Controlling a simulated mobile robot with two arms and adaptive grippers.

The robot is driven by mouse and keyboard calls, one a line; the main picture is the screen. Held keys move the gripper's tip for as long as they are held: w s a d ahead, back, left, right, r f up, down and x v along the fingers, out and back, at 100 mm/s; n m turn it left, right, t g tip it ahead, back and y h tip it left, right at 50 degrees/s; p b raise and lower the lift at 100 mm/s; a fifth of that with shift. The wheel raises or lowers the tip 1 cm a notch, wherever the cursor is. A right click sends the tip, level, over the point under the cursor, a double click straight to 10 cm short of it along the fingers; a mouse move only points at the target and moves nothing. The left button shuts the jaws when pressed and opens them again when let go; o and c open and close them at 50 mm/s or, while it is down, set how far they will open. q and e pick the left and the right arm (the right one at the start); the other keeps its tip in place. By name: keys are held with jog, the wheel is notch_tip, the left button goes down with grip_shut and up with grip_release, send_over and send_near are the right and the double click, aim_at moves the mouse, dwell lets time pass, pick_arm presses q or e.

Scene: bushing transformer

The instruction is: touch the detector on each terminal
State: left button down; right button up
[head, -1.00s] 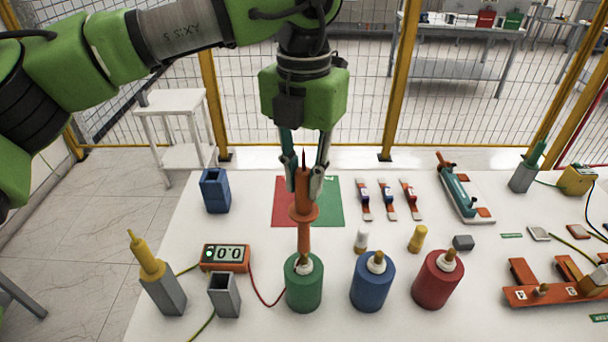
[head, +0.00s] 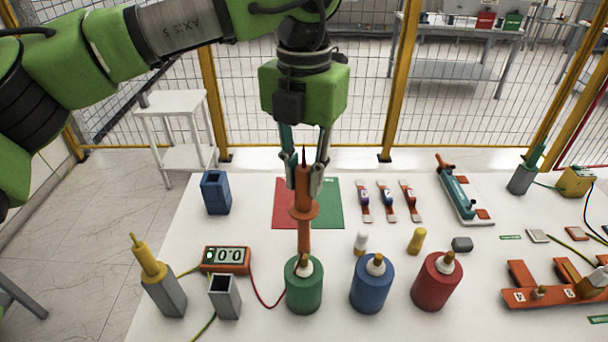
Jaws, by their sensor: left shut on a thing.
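My left gripper (head: 308,172) is shut on the orange detector (head: 304,210), a probe with a round flange, held upright. The detector's lower end meets the top of the green terminal (head: 304,287) in this view; whether it touches the brass tip or stands behind it is hard to tell. The blue terminal (head: 371,290) and the red terminal (head: 435,285) stand to the right, each with a white collar and brass tip. A meter (head: 226,259) with a digital display and a lit green lamp stands left of the green terminal. My right gripper is not in view.
A yellow probe (head: 149,262) stands in a grey holder at the left, beside an empty grey holder (head: 226,298). A blue holder (head: 216,193) stands behind. Red-green mat lies under the gripper; orange fixtures lie right.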

pick_arm(q)
jog(key=shift+r+p, duration=2.6)
jog(key=shift+r, duration=1.8)
jog(key=shift+f, duration=0.1)
